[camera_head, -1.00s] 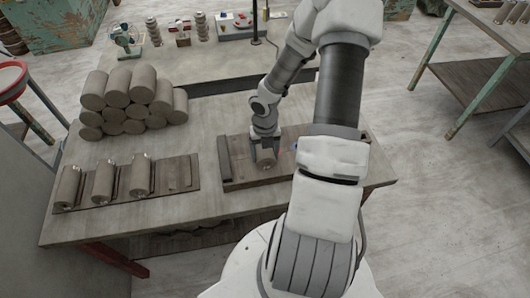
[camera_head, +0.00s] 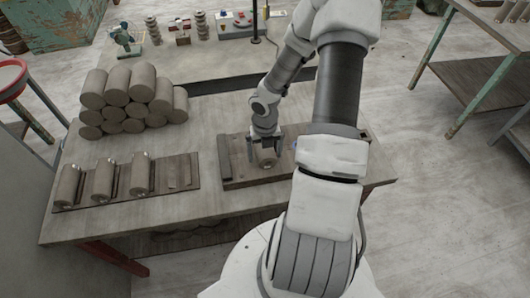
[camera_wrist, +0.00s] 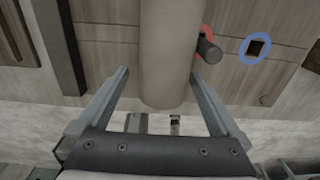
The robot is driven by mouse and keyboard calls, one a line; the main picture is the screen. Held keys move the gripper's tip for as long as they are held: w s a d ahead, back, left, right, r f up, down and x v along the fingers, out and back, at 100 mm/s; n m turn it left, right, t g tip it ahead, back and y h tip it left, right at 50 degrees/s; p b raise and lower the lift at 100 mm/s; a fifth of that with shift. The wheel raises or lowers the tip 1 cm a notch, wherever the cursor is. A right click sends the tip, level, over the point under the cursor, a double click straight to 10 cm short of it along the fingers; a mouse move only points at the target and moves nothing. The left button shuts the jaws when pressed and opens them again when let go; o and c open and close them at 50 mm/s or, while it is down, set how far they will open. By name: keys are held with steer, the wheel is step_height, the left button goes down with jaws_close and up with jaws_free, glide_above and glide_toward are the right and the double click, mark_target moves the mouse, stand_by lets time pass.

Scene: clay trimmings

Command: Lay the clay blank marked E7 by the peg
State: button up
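A grey-tan clay blank (camera_head: 267,158) lies on the wooden board (camera_head: 236,180) below my gripper (camera_head: 265,147). In the wrist view the blank (camera_wrist: 165,50) lies between the spread fingers of my gripper (camera_wrist: 159,73), with a clear gap at the left finger and little room at the right one. No marking E7 is legible. A dark peg (camera_wrist: 209,47) with a red ring at its base stands close beside the blank's right side. Whether they touch I cannot tell.
A blue ring around a square hole (camera_wrist: 256,48) is right of the peg. A dark strip (camera_head: 224,158) edges the board's left end. Several blanks sit in a rack (camera_head: 182,173) at left; a stack of clay cylinders (camera_head: 117,95) stands behind. Bare tabletop lies between.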

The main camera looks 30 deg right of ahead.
steer(key=shift+r, duration=0.1)
step_height(320, 180, up, 17)
steer(key=p, duration=0.4)
steer(key=shift+r+p, duration=0.15)
steer(key=shift+p, duration=0.2)
stand_by(0.3)
